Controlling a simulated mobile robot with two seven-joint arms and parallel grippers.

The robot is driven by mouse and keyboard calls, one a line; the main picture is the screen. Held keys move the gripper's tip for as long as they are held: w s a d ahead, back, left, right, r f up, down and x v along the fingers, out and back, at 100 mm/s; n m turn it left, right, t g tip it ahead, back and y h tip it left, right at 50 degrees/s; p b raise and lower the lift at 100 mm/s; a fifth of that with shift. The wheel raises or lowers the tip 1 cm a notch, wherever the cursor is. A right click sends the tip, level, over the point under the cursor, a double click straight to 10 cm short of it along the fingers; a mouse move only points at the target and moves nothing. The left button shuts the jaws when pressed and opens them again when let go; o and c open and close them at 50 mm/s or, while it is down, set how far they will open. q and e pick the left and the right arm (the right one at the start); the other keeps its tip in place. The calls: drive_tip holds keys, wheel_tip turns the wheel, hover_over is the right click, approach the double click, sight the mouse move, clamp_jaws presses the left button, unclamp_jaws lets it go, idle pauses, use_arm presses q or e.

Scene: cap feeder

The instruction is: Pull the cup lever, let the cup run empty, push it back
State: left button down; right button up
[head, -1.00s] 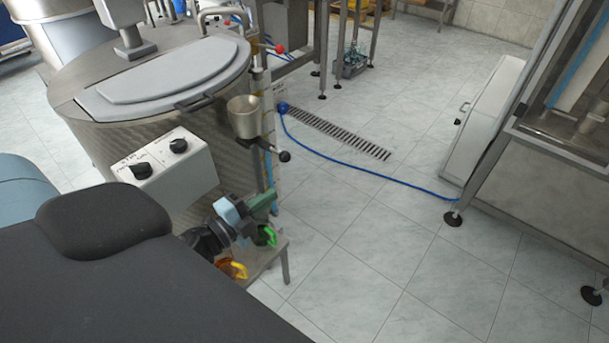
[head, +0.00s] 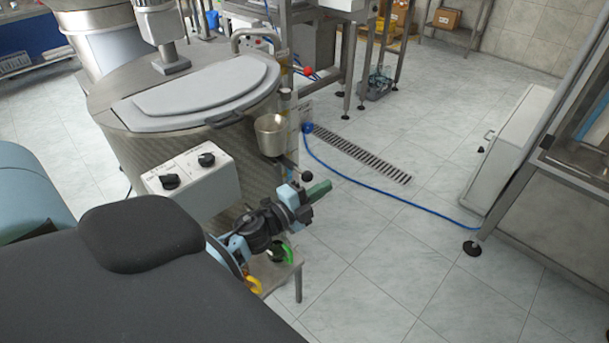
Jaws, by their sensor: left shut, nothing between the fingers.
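The metal cup (head: 270,137) is at the front right side of the big steel vat (head: 120,110). Its lever ends in a black ball knob (head: 307,174) and sticks out to the lower right below the cup. I cannot see what is inside the cup. My left gripper (head: 319,191), with green fingers, is shut and empty. In the picture it lies just below and right of the knob; whether it touches the knob I cannot tell. My right gripper is not in view.
A white box with two black knobs (head: 190,180) is on the vat's front. A small stand (head: 290,270) with yellow- and green-handled items is under my left arm. A blue hose (head: 385,200) crosses the floor beside a drain grate (head: 365,156).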

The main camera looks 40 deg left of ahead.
sight(294, 167)
use_arm(q)
drive_tip(key=shift+a+f, duration=0.2)
drive_tip(key=shift+a, duration=0.75)
drive_tip(key=shift+a+f, duration=0.2)
drive_tip(key=shift+a, duration=0.75)
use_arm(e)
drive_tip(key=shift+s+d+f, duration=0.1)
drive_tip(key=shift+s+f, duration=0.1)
use_arm(q)
drive_tip(key=shift+a, duration=0.1)
